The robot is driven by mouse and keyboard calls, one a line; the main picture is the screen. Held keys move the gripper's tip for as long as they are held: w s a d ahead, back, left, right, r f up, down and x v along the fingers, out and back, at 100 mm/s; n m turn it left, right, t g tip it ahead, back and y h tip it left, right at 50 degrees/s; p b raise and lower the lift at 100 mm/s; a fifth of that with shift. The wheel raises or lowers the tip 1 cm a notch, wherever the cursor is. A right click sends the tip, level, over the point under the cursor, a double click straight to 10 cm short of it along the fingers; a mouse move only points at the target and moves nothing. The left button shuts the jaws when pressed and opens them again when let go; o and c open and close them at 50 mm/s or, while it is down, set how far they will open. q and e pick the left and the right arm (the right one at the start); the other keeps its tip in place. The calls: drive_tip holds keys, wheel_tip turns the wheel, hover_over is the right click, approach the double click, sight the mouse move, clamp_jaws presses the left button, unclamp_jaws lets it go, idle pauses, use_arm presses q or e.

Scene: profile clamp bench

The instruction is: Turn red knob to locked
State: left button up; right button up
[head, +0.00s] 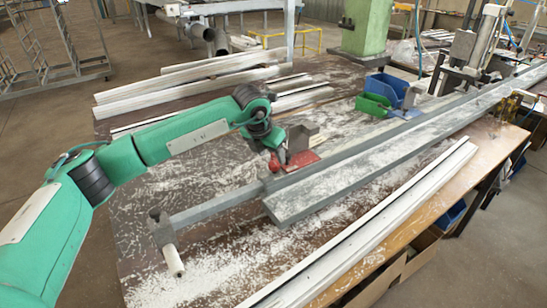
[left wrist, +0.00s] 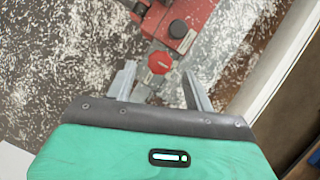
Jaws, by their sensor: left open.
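The red knob (left wrist: 160,63) shows in the left wrist view as a small lobed knob beside a larger red clamp body (left wrist: 185,22). My left gripper (left wrist: 159,78) is open, with one finger on each side of the knob in the picture. I cannot tell whether the fingers touch it. My left gripper (head: 275,150) is close over the clamp in the head view. My right gripper is not in view.
A long grey profile (head: 345,177) runs diagonally across the table (head: 140,205). White strips (head: 370,225) lie along the front edge, more (head: 190,80) at the back. A blue bin (head: 387,87) and a green bin (head: 373,104) stand at the back. White shavings cover the tabletop.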

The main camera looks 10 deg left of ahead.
sight(274, 163)
use_arm(q)
drive_tip(key=shift+x, duration=1.9)
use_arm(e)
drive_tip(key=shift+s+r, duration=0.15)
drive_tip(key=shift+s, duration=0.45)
use_arm(q)
drive_tip(key=c, duration=1)
drive_tip(key=shift+o, duration=0.2)
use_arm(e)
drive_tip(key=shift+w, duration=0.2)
